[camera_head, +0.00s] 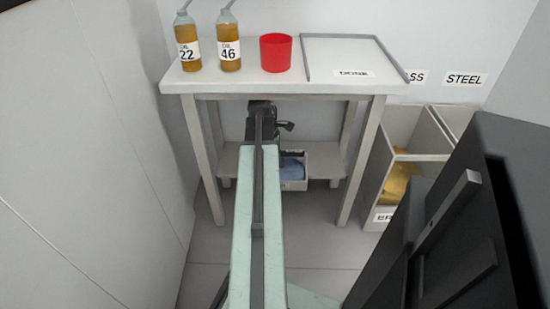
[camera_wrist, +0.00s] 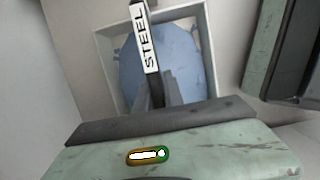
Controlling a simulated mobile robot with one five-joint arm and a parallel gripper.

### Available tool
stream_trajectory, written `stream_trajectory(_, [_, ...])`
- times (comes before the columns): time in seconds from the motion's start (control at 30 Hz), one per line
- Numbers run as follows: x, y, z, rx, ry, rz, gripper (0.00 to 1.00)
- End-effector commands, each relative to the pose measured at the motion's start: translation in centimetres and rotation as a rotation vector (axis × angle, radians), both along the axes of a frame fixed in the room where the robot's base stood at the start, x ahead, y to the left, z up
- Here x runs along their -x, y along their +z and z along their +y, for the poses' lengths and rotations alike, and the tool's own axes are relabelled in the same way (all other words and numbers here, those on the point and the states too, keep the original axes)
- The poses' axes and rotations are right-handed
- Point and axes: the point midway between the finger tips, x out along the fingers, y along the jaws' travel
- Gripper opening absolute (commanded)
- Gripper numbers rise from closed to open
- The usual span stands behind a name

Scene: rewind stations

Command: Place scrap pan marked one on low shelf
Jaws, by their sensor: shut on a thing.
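In the head view a grey scrap pan (camera_head: 292,185) with blue contents is at low shelf height, just right of my arm. Its front overlaps the front edge of the low shelf (camera_head: 325,165); I cannot tell whether it rests there. In the wrist view the pan (camera_wrist: 203,30) shows its blue contents, and a white label reading STEEL.
The table top (camera_head: 340,88) holds oil bottles 22 (camera_head: 187,50) and 46 (camera_head: 229,50), a red cup (camera_head: 276,53) and a DONE tray (camera_head: 350,58). A divided bin (camera_head: 380,170) stands right of the table. A dark cabinet (camera_head: 470,220) is at right, a wall at left.

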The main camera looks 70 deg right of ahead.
Motion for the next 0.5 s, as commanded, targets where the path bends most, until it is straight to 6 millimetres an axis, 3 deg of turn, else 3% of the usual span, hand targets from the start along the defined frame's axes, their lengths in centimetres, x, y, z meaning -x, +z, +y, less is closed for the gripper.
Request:
stream_trajectory(0.03, [-1.0, -0.3, -1.8, 0.000, 0.001, 0.001, 0.00])
stream_trajectory(0.2, [-3.1, -0.6, -5.1, 0.000, 0.002, 0.001, 0.00])
stream_trajectory(0.5, [-3.9, -0.8, -6.3, 0.000, 0.002, 0.001, 0.00])
